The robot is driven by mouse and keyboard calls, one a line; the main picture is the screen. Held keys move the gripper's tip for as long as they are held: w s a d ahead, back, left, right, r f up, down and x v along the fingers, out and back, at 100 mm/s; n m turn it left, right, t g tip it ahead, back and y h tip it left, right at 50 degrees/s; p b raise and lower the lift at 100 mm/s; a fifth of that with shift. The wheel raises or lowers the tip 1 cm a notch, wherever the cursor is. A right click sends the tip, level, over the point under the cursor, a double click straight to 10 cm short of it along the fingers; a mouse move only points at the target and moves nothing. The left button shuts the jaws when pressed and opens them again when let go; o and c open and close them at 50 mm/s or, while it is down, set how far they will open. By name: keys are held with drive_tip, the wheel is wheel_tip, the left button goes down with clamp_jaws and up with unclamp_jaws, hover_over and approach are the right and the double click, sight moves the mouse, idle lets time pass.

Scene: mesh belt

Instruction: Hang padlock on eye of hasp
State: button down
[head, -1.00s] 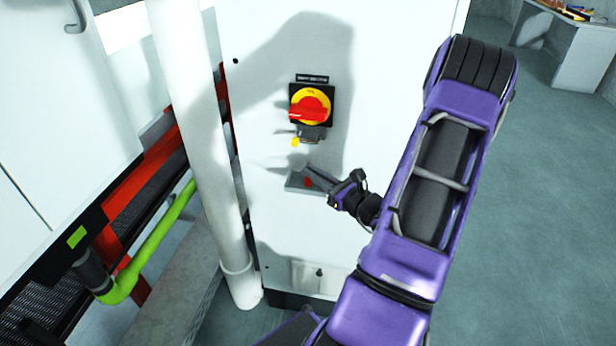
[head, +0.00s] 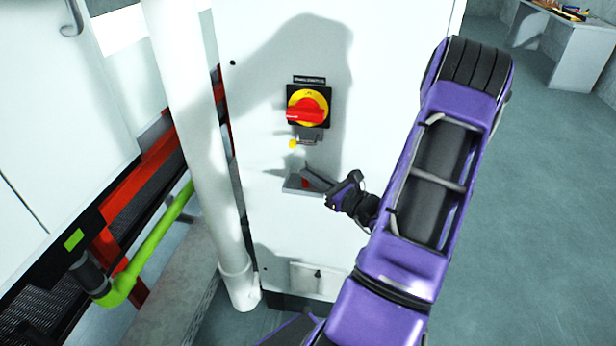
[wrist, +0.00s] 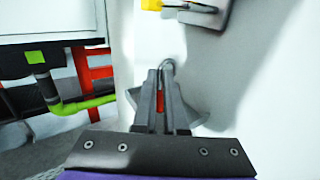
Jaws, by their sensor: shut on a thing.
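The red padlock (wrist: 160,98) sits between the fingers of my gripper (wrist: 162,82) in the wrist view, its grey shackle (wrist: 167,67) pointing up past the fingertips. The grey hasp (head: 309,135) hangs under the red and yellow rotary switch (head: 306,112), above my gripper. In the wrist view the hasp (wrist: 200,10) is at the top edge, apart from the shackle. Its eye is too small to make out.
A yellow tag or part (head: 292,143) sits left of the hasp. A white pipe (head: 190,120) stands left of the cabinet. The cabinet face between ledge and hasp is clear.

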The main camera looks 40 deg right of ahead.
drive_tip(key=shift+r, duration=0.95)
drive_tip(key=shift+s+r, duration=0.25)
drive_tip(key=shift+r, duration=0.6)
drive_tip(key=s+d, duration=0.2)
drive_tip(key=s, duration=1.5)
drive_tip(key=shift+s, duration=0.2)
drive_tip(key=shift+h, duration=0.3)
drive_tip(key=shift+w+d, duration=0.1)
drive_tip(key=shift+d, duration=0.05)
drive_tip(key=shift+w+d+f, duration=0.1)
drive_tip(key=shift+w+d, duration=1)
drive_tip(key=shift+d, duration=0.2)
drive_tip(key=shift+w, duration=0.1)
